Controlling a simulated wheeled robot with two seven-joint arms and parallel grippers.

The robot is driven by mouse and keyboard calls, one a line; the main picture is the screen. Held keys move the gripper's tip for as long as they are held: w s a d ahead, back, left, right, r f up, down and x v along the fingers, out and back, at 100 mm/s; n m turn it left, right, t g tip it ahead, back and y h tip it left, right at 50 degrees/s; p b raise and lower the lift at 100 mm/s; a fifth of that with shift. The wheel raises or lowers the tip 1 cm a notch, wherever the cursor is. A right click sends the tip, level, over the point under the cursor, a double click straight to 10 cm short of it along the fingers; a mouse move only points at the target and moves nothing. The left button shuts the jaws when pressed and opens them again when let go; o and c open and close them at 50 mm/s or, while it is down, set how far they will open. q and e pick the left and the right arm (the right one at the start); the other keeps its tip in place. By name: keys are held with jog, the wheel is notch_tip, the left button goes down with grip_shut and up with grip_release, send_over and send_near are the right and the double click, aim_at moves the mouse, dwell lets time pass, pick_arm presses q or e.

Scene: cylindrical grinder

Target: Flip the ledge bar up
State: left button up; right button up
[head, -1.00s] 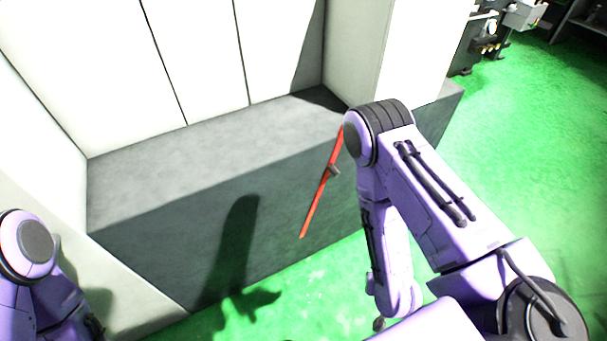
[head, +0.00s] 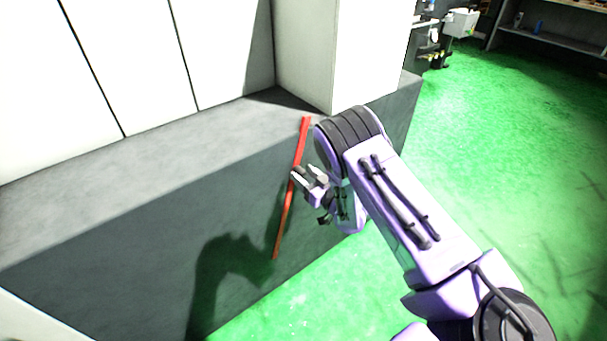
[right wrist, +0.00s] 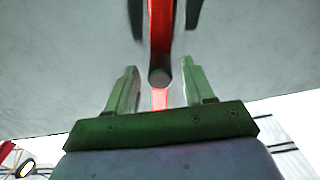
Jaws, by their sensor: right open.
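The ledge bar is a thin red bar (head: 284,220) that slants down the dark front face of the grey ledge, its top end near the ledge's upper edge. My right gripper (head: 297,176) is at the middle of the bar and hides a short part of it. In the right wrist view the two open fingers (right wrist: 160,80) are apart on either side of the red bar (right wrist: 160,25), with a round grey pivot on the bar between them. I cannot tell whether either finger touches the bar. My left gripper is not in view.
The grey ledge (head: 130,168) runs along the white panelled machine wall (head: 140,60). A white column (head: 365,50) stands on it behind my right arm. The green floor (head: 500,180) is open to the right. A shelf (head: 560,40) stands at the back right.

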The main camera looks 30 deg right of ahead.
jog(key=shift+w, duration=0.4)
grip_shut()
